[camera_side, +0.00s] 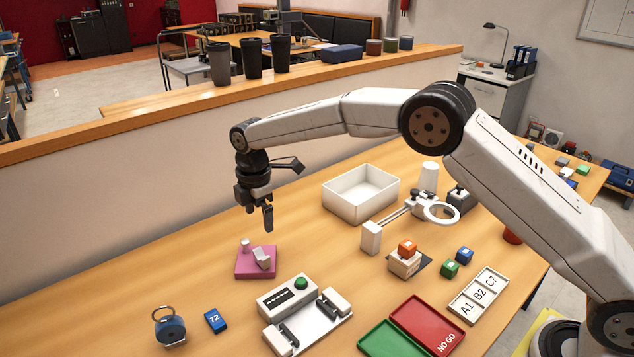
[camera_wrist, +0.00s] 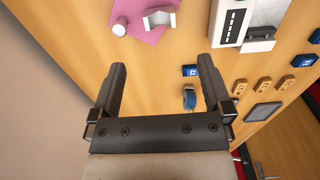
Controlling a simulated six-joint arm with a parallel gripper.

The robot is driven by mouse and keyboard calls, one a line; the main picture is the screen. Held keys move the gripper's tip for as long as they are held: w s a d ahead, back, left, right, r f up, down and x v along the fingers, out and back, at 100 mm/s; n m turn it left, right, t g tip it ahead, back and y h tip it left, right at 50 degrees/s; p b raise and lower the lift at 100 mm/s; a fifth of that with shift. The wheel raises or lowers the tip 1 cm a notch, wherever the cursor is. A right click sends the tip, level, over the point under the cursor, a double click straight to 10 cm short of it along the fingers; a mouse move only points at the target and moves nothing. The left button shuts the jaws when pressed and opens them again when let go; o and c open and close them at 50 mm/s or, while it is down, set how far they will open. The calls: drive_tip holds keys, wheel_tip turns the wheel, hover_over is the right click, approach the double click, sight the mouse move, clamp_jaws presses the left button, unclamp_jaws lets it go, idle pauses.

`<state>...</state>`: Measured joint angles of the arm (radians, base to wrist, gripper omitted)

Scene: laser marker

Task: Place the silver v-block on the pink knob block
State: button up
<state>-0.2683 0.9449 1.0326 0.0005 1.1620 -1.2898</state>
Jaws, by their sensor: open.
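The silver v-block (camera_side: 263,258) rests on the pink knob block (camera_side: 243,271), beside its pale knob (camera_side: 245,245), and looks tilted in the side view. In the wrist view the v-block (camera_wrist: 160,19) lies on the pink block (camera_wrist: 150,33) at the top, right of the knob (camera_wrist: 119,28). My gripper (camera_side: 268,219) hangs above and slightly behind the pink block, apart from it. In the wrist view its two fingers (camera_wrist: 162,85) are spread wide with nothing between them.
A white tray (camera_side: 337,197) stands behind to the right. A grey fixture with a green button (camera_side: 290,296) sits right of the pink block. A blue tag 72 (camera_side: 215,321) and a blue padlock-like object (camera_side: 170,330) lie in front. The table left of the pink block is clear.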

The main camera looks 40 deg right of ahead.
drive_tip(key=s+d+m+t, duration=0.1)
drive_tip(key=s+d+m, duration=0.4)
drive_tip(key=s, duration=0.5)
drive_tip(key=s+d+m, duration=0.5)
drive_tip(key=s+m, duration=0.2)
drive_tip(key=s, duration=0.3)
drive_tip(key=s+d+m+t, duration=0.1)
drive_tip(key=s+d+m, duration=0.4)
drive_tip(key=s, duration=0.4)
drive_tip(key=shift+s+d+f+m+t, duration=0.15)
drive_tip(key=shift+s+d+m+t, duration=0.15)
drive_tip(key=shift+s+d+m, duration=0.15)
